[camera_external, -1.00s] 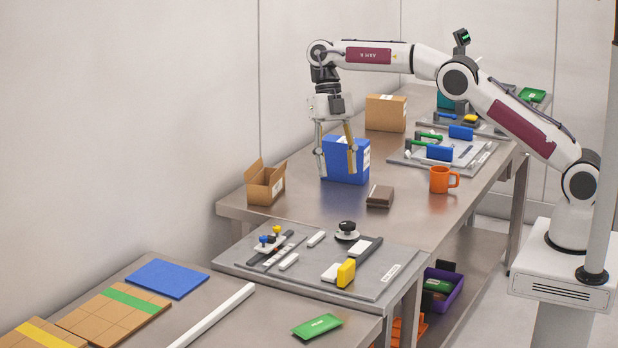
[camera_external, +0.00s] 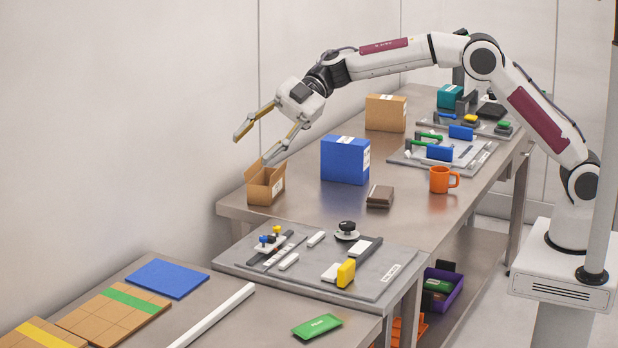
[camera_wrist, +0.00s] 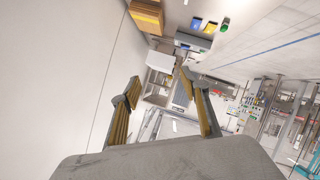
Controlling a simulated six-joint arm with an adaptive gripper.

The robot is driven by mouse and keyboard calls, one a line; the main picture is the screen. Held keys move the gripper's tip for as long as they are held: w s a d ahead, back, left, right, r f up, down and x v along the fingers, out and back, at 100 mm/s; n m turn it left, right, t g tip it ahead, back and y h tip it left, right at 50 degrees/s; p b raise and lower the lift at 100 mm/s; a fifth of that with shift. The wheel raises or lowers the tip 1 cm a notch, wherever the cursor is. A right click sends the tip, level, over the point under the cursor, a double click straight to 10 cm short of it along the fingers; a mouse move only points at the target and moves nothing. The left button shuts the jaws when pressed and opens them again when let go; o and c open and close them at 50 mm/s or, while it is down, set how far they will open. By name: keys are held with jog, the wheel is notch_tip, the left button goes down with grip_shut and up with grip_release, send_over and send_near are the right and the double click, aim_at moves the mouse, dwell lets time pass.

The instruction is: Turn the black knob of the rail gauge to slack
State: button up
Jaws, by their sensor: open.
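The black knob (camera_external: 347,226) stands on a round white base on the grey board (camera_external: 232,258), near the board's far edge. Its pointer or setting is too small to read. My gripper (camera_external: 255,147) is open and empty, with its fingers spread wide and pointing left and down. It hangs in the air in front of the wall, above the open cardboard box and well above and left of the knob. In the wrist view my open gripper (camera_wrist: 157,77) shows both fingers with nothing between them; the knob is not visible there.
The open cardboard box (camera_external: 262,188) is below my fingers. A blue box (camera_external: 345,160), brown stack (camera_external: 380,196) and orange mug (camera_external: 440,180) stand behind the board. A black rail with blue and yellow knobs (camera_external: 270,240) and a yellow block (camera_external: 346,273) share the board.

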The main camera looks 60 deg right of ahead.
jog(key=w+d+r+m+t+h, duration=0.2)
jog(key=w+m+t, duration=0.45)
jog(key=m, duration=0.35)
jog(key=m+g+h, duration=0.7)
jog(key=m+h, duration=0.7)
jog(key=m, duration=0.7)
send_near(348, 223)
jog(key=shift+s+t, duration=0.25)
jog(key=shift+s, duration=0.1)
jog(key=shift+f, duration=0.2)
jog(key=shift+x, duration=3.8)
